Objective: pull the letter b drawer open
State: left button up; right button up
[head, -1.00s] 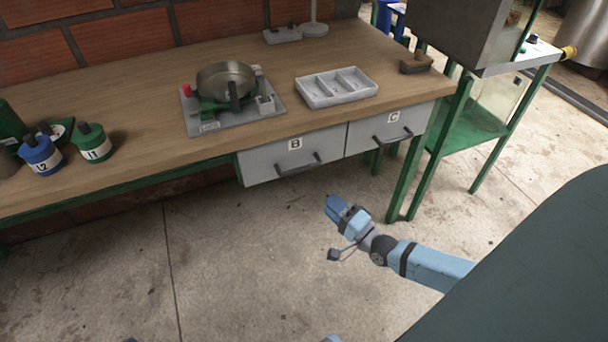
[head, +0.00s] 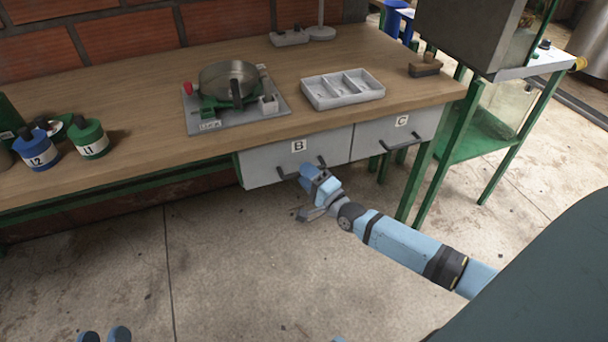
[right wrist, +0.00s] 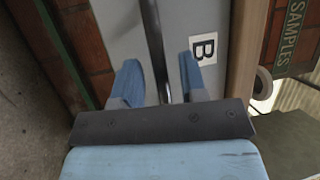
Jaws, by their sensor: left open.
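The grey drawer B (head: 262,171) is under the workbench top, its front flush with drawer C beside it, so it looks closed. Its dark bar handle (head: 286,173) is partly hidden behind my right gripper (head: 309,170). In the right wrist view, the two blue fingers of my right gripper (right wrist: 160,75) are apart, with the handle bar (right wrist: 155,40) between them and a gap on each side. The B label (right wrist: 204,49) is right of the fingers there.
Drawer C (head: 395,133) is right of drawer B. The bench top (head: 150,95) carries a pan on a grey plate, a white divided tray (head: 343,89) and bottles (head: 40,152). The floor in front is clear.

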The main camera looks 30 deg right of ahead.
jog(key=shift+w+a+r, duration=0.1)
jog(key=shift+w, duration=0.4)
pick_arm(q)
jog(key=shift+d+r, duration=0.1)
jog(key=shift+r, duration=0.25)
pick_arm(e)
grip_shut()
pick_arm(q)
jog(key=shift+h, duration=0.3)
